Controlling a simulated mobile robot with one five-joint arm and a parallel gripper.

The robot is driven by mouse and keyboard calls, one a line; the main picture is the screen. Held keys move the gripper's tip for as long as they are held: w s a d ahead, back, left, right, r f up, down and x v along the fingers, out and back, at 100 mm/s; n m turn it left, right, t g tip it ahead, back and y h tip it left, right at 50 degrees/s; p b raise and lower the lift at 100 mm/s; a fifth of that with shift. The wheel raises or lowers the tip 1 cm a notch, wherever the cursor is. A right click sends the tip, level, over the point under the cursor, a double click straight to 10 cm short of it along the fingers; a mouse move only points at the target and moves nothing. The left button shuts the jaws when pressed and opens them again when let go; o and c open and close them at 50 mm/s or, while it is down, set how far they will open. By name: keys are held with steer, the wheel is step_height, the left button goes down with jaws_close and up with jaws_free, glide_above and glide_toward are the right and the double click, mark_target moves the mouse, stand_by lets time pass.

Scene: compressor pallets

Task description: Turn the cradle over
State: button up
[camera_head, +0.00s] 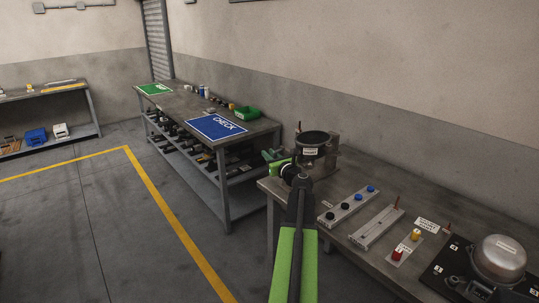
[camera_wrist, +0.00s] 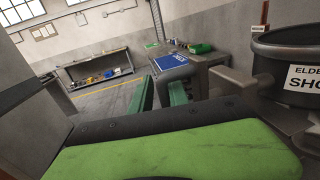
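The cradle is the grey metal stand (camera_head: 329,160) at the far left end of the right bench, holding a round dark pot (camera_head: 314,139) with a white label. In the wrist view the pot (camera_wrist: 295,52) is large at the right, upright, its label partly cut off. A grey block (camera_wrist: 222,82) shows left of it. My gripper (camera_head: 270,157) is at the cradle's left side, partly hidden by my arm. In the wrist view its two dark green fingers (camera_wrist: 161,92) stand apart. A grey shape shows by the right finger; I cannot tell whether it touches.
The right bench (camera_head: 344,246) carries a strip with several knobs (camera_head: 346,204), a bare grey rail (camera_head: 377,227), red and yellow buttons (camera_head: 397,254) and a metal dome (camera_head: 499,258). Another bench with a blue CHECK mat (camera_head: 216,127) stands beyond. Floor at left is clear.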

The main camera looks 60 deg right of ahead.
steer(key=shift+s, duration=0.1)
steer(key=shift+s+d, duration=0.1)
steer(key=shift+d, duration=0.05)
jaws_close()
stand_by(1.2)
